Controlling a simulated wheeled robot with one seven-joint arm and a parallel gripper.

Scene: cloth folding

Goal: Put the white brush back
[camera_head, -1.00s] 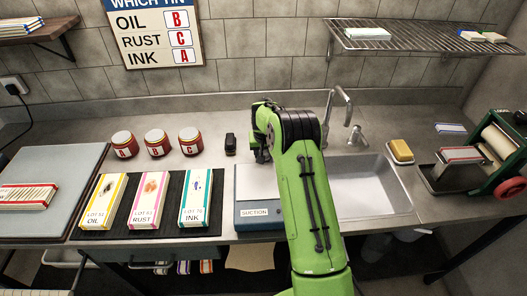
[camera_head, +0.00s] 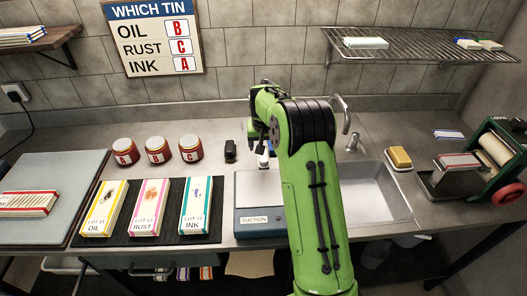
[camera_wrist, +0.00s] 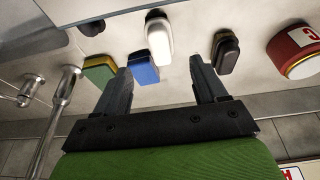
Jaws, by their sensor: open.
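The white brush (camera_wrist: 158,40), with a white body and a dark end, is on the counter in the wrist view, beyond the gap between my fingertips. It appears as a small white shape in the head view (camera_head: 263,160), partly hidden by my arm. My gripper (camera_wrist: 160,72) is open and empty, with one finger on each side of the view. A blue block or brush (camera_wrist: 144,70) is beside the left finger, in front of the white brush. A black brush-like item (camera_wrist: 227,52) is near the right finger; the head view shows it (camera_head: 231,150) beside the tins.
A green-and-yellow block (camera_wrist: 98,72) is left of the left finger. Red tins, including tin C (camera_head: 190,149), stand left of the black item. The sink (camera_head: 372,195) and tap (camera_head: 345,115) are right of my arm.

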